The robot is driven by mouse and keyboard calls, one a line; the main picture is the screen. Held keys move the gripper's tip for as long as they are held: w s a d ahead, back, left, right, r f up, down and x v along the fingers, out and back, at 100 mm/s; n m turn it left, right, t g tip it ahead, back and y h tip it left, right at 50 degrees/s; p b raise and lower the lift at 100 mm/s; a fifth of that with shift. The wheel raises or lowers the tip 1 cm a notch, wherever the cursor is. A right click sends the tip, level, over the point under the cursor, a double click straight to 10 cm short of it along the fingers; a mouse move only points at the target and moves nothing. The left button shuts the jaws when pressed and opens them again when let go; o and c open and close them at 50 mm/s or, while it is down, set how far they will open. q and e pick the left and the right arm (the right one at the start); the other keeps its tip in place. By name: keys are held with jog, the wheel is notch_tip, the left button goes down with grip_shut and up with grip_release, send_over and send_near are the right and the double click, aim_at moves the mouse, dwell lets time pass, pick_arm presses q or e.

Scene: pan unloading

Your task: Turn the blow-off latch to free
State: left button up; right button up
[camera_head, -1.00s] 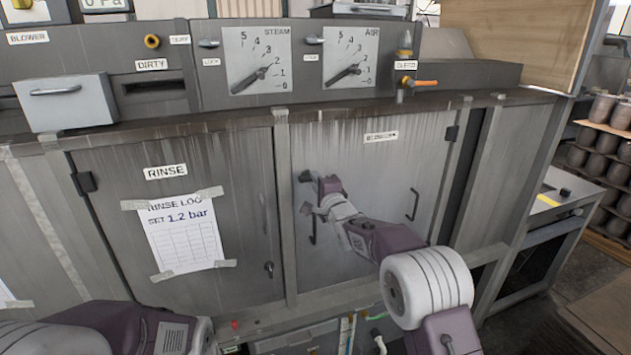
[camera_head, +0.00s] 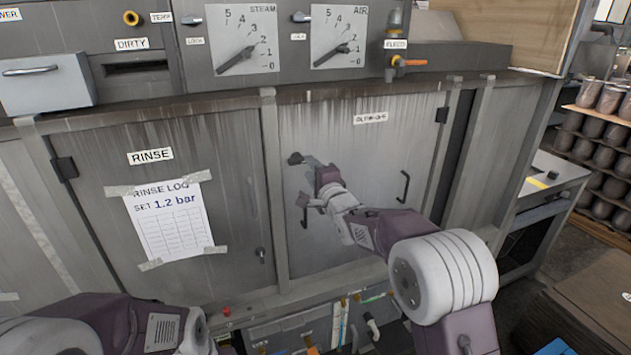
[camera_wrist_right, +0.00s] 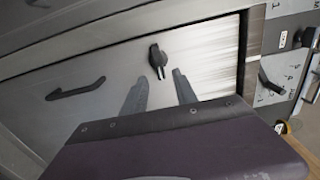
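The blow-off door has a dark bar handle (camera_head: 404,187) on its right. The rinse door (camera_head: 90,200) on the left carries a taped paper log (camera_head: 168,222) and a small latch (camera_head: 261,255). A gauge panel (camera_head: 290,40) runs above. Racked dark containers (camera_head: 600,135) stand at right.

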jog(key=b+v, duration=0.1)
jog(key=v, duration=0.3)
jog(key=shift+s+d, duration=0.1)
jog(key=shift+s, duration=0.2)
